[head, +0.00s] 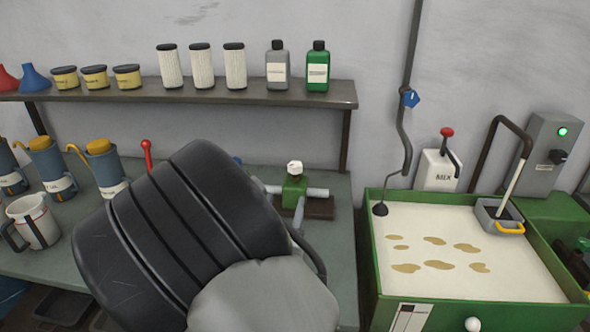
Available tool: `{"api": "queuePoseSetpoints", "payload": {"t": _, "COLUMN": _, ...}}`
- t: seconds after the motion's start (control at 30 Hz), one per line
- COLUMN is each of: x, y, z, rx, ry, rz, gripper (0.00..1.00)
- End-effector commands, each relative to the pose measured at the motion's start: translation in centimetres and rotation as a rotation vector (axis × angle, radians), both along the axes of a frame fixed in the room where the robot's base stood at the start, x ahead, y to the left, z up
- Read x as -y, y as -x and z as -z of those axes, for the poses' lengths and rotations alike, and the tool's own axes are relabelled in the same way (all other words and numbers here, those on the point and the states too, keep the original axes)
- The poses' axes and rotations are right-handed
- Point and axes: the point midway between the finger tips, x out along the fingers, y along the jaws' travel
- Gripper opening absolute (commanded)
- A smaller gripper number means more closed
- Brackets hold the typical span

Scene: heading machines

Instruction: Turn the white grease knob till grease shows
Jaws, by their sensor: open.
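A white faceted knob (294,168) sits on top of a green valve block (294,190) on the bench, with grey pipes joining the block at its sides and front. A second white knob, round (473,324), is on the front of the green tank at the bottom edge. I cannot tell from this view which of them is the grease knob. No grease shows at the valve block. My dark ribbed arm fills the middle foreground, left of and in front of the valve block. My gripper's fingers are not seen.
The green tank (375,270) holds pale liquid with several brown patches. A grey scoop (497,216) and a white MIX box (438,170) are at its back. A shelf (200,96) with bottles and filters runs above the bench. Blue jugs (104,165) and a white mug (35,222) stand left.

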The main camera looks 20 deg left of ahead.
Motion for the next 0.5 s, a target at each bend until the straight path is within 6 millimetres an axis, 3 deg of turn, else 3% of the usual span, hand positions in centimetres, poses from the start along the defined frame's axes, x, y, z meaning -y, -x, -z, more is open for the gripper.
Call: {"api": "queuePoseSetpoints", "payload": {"t": 0.5, "x": -1.4, "y": -10.9, "z": 0.0, "rx": 0.004, "ry": -0.002, "rz": 0.0, "gripper": 0.52}}
